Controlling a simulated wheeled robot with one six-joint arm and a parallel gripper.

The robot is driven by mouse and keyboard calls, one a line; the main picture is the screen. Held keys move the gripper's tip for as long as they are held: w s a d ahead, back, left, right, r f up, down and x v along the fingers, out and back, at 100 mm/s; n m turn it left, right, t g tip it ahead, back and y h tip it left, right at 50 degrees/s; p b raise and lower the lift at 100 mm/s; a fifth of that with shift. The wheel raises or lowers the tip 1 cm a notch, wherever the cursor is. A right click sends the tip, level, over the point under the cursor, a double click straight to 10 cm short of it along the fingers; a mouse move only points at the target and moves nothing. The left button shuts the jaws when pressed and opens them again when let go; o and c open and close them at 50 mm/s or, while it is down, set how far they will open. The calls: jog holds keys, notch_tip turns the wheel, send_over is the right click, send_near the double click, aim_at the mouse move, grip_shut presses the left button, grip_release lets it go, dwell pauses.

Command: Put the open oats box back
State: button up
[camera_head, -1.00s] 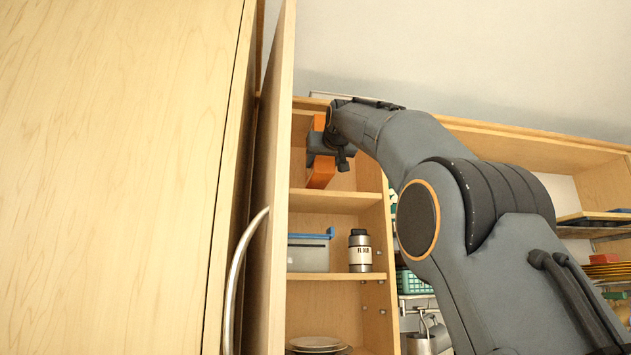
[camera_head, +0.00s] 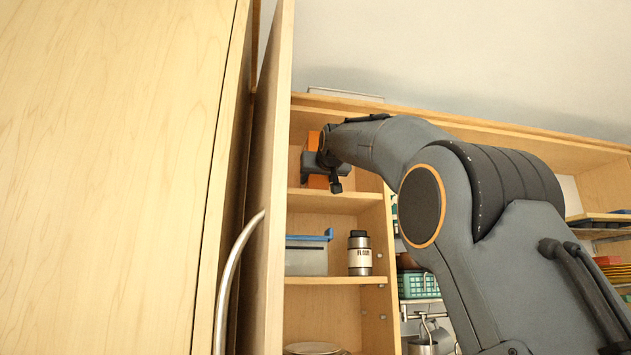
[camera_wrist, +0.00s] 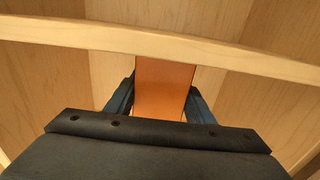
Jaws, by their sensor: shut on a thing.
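The oats box is an orange box (camera_head: 313,141) in the top compartment of the open wall cabinet, partly hidden behind my wrist. My gripper (camera_head: 318,166) is at that compartment, shut on the box. In the wrist view, the orange box (camera_wrist: 165,85) stands between the two dark fingers of my gripper (camera_wrist: 160,100), one on each side. The top shelf (camera_head: 335,201) lies just under the box in the head view. I cannot tell whether the box touches it. The box's top opening is not visible.
The open cabinet door (camera_head: 268,180) with its curved handle (camera_head: 226,285) stands close on the left. The shelf below holds a clear container with a blue lid (camera_head: 306,255) and a flour jar (camera_head: 359,253). Plates (camera_head: 314,349) sit lower. The top compartment is free right of the box.

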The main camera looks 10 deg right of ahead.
jog(key=shift+s+f, duration=0.1)
dwell(0.3)
jog(key=o, duration=1.3)
jog(key=shift+f, duration=0.15)
jog(key=shift+r, duration=0.2)
jog(key=s+b, duration=0.6)
jog(key=s, duration=0.6)
